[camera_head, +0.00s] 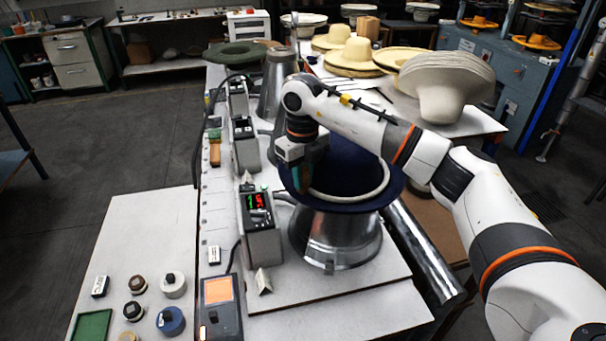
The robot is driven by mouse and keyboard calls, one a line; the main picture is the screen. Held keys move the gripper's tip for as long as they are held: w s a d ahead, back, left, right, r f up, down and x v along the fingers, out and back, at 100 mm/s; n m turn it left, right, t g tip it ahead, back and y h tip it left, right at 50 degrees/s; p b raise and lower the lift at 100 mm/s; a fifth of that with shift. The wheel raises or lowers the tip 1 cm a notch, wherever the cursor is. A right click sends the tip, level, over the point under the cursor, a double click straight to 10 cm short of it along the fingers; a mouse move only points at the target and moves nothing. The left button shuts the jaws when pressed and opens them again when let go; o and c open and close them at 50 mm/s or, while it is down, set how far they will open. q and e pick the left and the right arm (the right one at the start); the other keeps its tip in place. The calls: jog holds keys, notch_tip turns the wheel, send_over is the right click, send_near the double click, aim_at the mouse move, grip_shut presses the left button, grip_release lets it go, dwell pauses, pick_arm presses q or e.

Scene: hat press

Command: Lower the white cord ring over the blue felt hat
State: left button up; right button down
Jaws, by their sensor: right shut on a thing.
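The blue felt hat (348,168) sits on a shiny metal block (335,238) on the white bench. The white cord ring (350,198) shows as a curve around the front and right side of the hat's crown, close above the brim. Whether it touches the brim I cannot tell. My right gripper (309,179) points down at the left side of the crown, shut on the ring's left part. The arm and gripper hide the ring's far side and part of the crown. My left gripper is not in view.
A control box with a lit display (258,222) stands close left of the hat. Another metal cone (277,85) stands behind. Straw hats (354,54) and a stack of pale felt hats (445,85) are at the back right. A metal cylinder (425,255) lies right of the block.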

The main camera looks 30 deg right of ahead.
dwell(0.3)
jog(key=c, duration=1.2)
grip_release()
jog(key=shift+r+p, duration=2.5)
jog(key=shift+r, duration=1.25)
jog(key=shift+s+f, duration=0.1)
